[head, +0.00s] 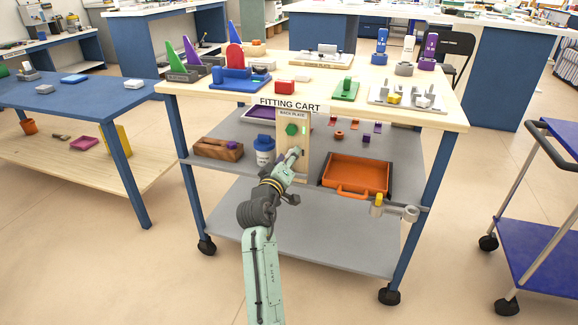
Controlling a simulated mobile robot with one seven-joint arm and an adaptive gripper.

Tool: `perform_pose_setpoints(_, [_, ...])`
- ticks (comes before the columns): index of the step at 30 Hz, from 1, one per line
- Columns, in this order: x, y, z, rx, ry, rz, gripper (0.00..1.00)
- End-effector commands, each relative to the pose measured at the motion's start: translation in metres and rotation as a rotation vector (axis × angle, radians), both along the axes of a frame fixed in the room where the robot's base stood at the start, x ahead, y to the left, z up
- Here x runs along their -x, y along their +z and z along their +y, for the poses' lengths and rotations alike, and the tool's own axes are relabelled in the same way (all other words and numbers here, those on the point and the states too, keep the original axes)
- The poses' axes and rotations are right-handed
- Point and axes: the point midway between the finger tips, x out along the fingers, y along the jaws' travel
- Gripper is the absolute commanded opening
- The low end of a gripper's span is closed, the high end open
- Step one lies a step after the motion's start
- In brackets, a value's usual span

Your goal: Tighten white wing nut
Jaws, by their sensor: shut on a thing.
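The upright wooden back plate (306,137) stands at the front of the cart's middle shelf, below the "FITTING CART" sign. A green knob-like part (291,129) is on its upper face. My gripper (296,152) is at the plate's face, just below the green part. It is shut on a small pale part that is mostly hidden by the fingers; by its place it appears to be the white wing nut. Its wings and how far it is turned cannot be made out.
An orange tray (357,176) is right of the plate; a blue cup (264,151) and wooden box (218,149) are left. The wooden cart top (322,87) overhangs the shelf. A grey bracket with a yellow part (379,201) juts out at the right front.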

Motion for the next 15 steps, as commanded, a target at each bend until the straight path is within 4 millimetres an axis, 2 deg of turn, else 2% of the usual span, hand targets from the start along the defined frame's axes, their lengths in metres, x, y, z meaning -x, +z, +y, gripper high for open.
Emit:
perform_pose_setpoints(1, [0.0006, -0.0063, 0.0009, -0.044, 0.000, -0.011, 0.12])
perform_pose_setpoints(15, [0.0003, -0.0067, 0.0024, -0.463, 0.000, -0.147, 0.12])
